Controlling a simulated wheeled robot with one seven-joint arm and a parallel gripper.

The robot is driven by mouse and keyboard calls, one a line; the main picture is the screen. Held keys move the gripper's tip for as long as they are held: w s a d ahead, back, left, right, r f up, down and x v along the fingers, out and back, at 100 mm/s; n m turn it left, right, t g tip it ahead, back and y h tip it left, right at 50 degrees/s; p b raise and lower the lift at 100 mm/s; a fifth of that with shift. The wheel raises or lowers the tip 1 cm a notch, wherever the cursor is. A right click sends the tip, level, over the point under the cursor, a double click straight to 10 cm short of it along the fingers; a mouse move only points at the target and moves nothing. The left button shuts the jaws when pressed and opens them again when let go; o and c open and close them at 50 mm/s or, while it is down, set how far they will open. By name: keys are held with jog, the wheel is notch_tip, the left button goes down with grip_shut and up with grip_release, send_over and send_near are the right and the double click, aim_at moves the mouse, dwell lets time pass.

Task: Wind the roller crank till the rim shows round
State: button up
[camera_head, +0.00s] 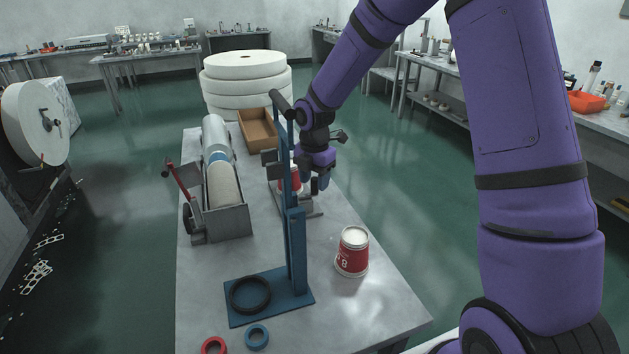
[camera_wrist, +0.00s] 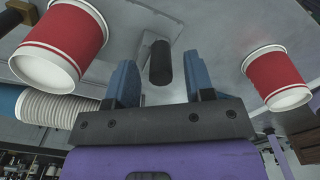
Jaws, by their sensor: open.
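My gripper (camera_head: 318,184) hangs over the far half of the bench, beside a red-and-white cup (camera_head: 290,180) on a small grey fixture (camera_head: 312,205). The cup is partly hidden by a blue post and my gripper. In the wrist view my gripper (camera_wrist: 160,78) is open, with its two blue fingers apart. A black crank grip (camera_wrist: 160,62) on a grey plate shows between the fingers; I cannot tell whether they touch it. Red cups show at the left (camera_wrist: 62,45) and right (camera_wrist: 275,78). I cannot tell how round their rims are.
A blue stand (camera_head: 296,240) with a black ring (camera_head: 250,294) rises at the near side. Another red cup (camera_head: 352,252) stands right of it. A cardboard box (camera_head: 258,130) lies behind.

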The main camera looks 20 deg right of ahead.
jog(key=shift+f, duration=0.35)
jog(key=shift+c, duration=0.5)
grip_shut()
jog(key=shift+s, duration=0.1)
